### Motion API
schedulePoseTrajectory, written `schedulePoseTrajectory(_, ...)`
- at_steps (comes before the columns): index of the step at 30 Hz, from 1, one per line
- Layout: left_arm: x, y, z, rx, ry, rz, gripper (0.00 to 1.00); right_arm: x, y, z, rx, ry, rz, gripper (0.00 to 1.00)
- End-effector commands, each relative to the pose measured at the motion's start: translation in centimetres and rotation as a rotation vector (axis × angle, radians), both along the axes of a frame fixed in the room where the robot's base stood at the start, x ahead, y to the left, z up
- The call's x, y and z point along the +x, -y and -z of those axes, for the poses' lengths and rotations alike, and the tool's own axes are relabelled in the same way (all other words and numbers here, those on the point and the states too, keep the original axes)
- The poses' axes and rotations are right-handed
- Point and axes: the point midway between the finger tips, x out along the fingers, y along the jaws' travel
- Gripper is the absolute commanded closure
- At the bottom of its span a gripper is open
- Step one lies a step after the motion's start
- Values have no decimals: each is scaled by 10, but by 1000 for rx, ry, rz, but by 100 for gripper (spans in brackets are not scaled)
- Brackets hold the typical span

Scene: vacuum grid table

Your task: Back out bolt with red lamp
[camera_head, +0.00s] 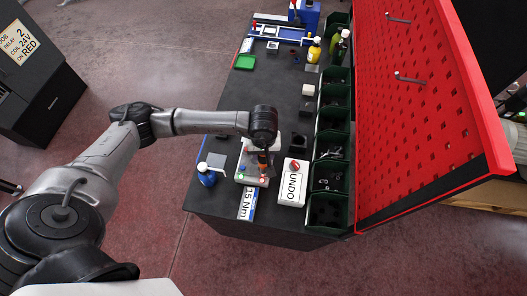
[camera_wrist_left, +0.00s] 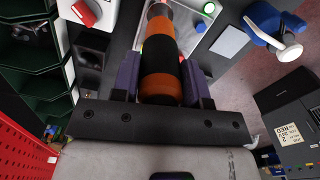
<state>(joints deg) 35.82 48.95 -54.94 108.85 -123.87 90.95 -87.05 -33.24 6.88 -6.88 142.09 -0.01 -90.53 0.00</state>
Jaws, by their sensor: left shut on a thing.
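My left gripper (camera_head: 264,152) is shut on an orange and black driver tool (camera_head: 263,162) above a pale fixture plate (camera_head: 252,168) near the table's front edge. In the left wrist view the driver (camera_wrist_left: 162,72) lies between the purple fingers of the gripper (camera_wrist_left: 162,78), its far end toward the plate. My right gripper is not in view.
A white UNDO box (camera_head: 291,186) with a red knob (camera_head: 295,167) stands right of the plate. Green bins (camera_head: 327,177) and a red pegboard (camera_head: 425,110) bound the right side.

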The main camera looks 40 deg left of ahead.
Motion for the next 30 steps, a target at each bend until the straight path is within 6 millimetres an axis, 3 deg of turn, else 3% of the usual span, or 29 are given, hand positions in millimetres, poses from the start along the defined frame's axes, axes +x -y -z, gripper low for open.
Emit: schedulePoseTrajectory(30,0,0,7,0,1,0,88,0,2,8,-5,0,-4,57)
